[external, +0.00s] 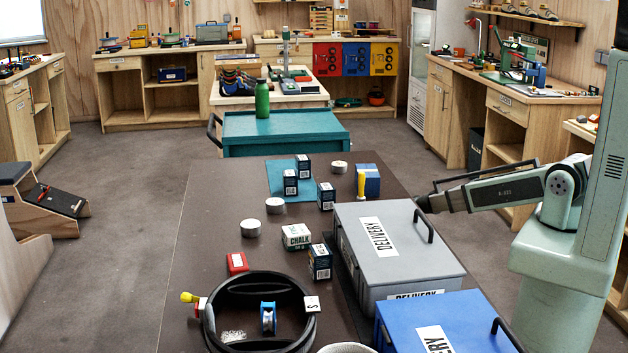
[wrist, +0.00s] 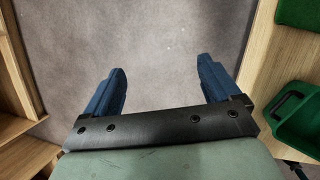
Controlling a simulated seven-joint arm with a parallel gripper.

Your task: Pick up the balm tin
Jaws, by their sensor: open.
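Three small round pale tins stand on the dark table: one at the far end (external: 339,167), one in the middle (external: 275,206) and one a little nearer (external: 251,228). I cannot read their labels, so I cannot tell which is the balm tin.
A grey delivery box (external: 405,240) and a blue one (external: 460,325) fill the table's right side. Small dark boxes (external: 326,196), a chalk box (external: 296,236), a red box (external: 237,263) and a black ring-shaped holder (external: 215,310) stand near the tins. The table's left strip is clear.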

